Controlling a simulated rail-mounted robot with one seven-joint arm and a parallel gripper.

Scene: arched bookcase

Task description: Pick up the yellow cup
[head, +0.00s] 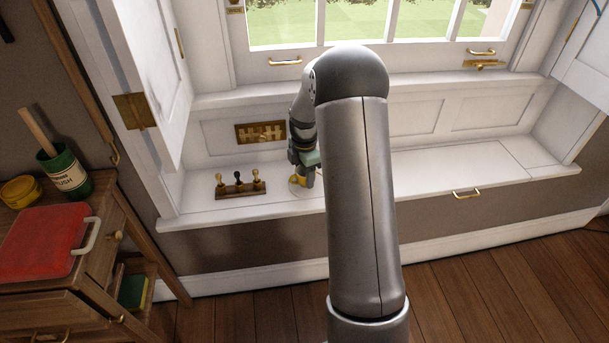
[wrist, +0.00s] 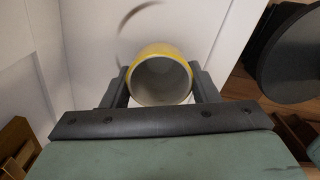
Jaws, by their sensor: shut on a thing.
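In the head view the cup (head: 298,180) is a small yellow patch below my gripper (head: 303,178), at the white window seat (head: 420,180). My arm hides part of the seat. I cannot tell whether the cup touches the seat.
A wooden rack with several small pegs (head: 240,189) stands left of my gripper on the seat. An open white shutter door (head: 140,80) stands to the left. The seat's right side is clear.

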